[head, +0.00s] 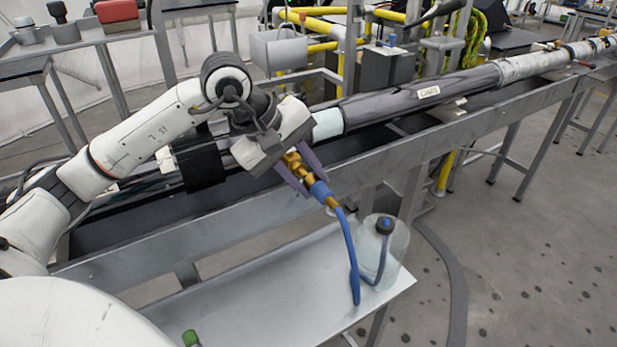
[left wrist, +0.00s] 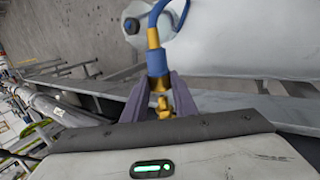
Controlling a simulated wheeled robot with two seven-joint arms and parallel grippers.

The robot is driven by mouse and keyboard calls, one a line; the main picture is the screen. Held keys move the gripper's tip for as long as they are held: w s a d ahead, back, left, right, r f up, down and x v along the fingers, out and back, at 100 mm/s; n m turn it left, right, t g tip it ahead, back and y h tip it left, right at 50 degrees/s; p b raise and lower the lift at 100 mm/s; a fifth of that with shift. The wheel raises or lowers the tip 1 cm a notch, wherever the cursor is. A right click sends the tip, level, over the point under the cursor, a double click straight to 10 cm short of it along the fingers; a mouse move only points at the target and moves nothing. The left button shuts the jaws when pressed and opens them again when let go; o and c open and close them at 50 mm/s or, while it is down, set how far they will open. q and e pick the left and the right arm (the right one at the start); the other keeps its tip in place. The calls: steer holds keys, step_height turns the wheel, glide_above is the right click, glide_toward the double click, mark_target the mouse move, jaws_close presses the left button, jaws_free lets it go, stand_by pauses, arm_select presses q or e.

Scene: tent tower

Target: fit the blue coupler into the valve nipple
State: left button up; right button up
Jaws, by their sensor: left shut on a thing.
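The blue coupler (head: 320,190) has a blue collar and brass ends, with a blue hose (head: 347,240) hanging from it. My left gripper (head: 305,178) is shut on the coupler, which tilts down and to the right, in front of the pipe rail. In the left wrist view the blue collar (left wrist: 157,63) sits at the fingertips (left wrist: 158,82), with brass (left wrist: 163,106) between the fingers. I cannot tell whether any of this brass is the valve nipple; I cannot make out the nipple separately. My right gripper is not in view.
A long dark pipe (head: 420,92) lies along the grey rail frame (head: 180,235). A clear jug (head: 398,240) with a dark cap stands on the low metal shelf (head: 270,305), and the hose runs down to it. The floor at the right is mostly open.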

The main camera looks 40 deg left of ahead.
mark_target(301, 171)
arm_select(q)
steer(key=shift+w+a+b, duration=0.3)
steer(key=shift+w+a, duration=0.1)
steer(key=shift+a, duration=0.5)
steer(key=shift+w+a+b, duration=0.3)
steer(key=shift+w+a, duration=0.05)
steer(key=shift+a, duration=0.5)
stand_by(0.6)
steer(key=o, duration=1.2)
steer(key=v, duration=1)
steer(key=shift+s+r, duration=0.15)
